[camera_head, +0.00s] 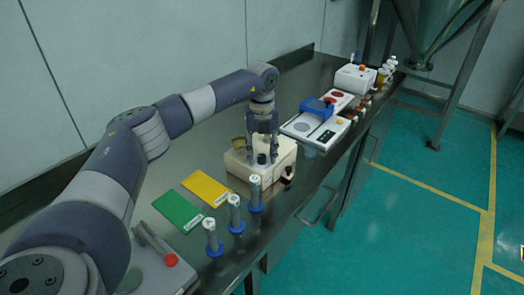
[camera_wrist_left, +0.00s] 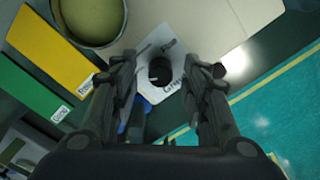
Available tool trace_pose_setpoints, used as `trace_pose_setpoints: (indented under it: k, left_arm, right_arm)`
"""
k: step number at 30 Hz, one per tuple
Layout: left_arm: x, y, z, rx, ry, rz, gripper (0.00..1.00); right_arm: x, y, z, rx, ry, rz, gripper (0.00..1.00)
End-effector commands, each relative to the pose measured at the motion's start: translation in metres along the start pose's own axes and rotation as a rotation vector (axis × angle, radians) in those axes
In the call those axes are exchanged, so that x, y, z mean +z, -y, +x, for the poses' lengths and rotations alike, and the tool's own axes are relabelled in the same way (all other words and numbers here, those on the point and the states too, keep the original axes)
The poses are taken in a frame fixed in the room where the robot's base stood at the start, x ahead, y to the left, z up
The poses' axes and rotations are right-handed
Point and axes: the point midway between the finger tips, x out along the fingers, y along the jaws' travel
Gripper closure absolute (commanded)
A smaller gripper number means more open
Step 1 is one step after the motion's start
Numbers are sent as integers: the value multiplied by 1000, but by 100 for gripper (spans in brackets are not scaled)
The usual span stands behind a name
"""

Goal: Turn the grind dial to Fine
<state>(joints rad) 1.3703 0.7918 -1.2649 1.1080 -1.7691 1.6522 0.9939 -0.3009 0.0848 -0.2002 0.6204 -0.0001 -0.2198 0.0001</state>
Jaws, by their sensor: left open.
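The cream grinder (camera_head: 285,160) stands on the dark bench. Its black grind dial (camera_wrist_left: 160,71) sits on a white plate with partly hidden lettering in the left wrist view. My left gripper (camera_head: 262,157) points down over the grinder, its open fingers either side of the dial. In the left wrist view, my left gripper (camera_wrist_left: 160,76) has one finger left and one right of the dial, with gaps visible. The dial's setting cannot be read. My right gripper is not in view.
A round olive cup (camera_wrist_left: 90,20) is on the grinder beside the gripper. A yellow card (camera_head: 207,188) and green card (camera_head: 178,210) lie left of it. Several blue-based tubes (camera_head: 255,193) stand along the front edge. A scale-like device (camera_head: 318,128) is behind.

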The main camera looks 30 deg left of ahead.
Motion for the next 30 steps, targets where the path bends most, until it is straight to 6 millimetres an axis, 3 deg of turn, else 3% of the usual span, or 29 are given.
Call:
trace_pose_setpoints:
  k: [7,12,23,30]
  left_arm:
    - [0,0,1,0,0,0,60]
    - [0,0,0,0,1,0,99]
    - [0,0,0,0,0,27,100]
    - [0,0,-1,-1,1,145,100]
  right_arm:
    - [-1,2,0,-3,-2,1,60]
    - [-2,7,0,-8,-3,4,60]
    - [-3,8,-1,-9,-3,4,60]
    - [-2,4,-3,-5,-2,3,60]
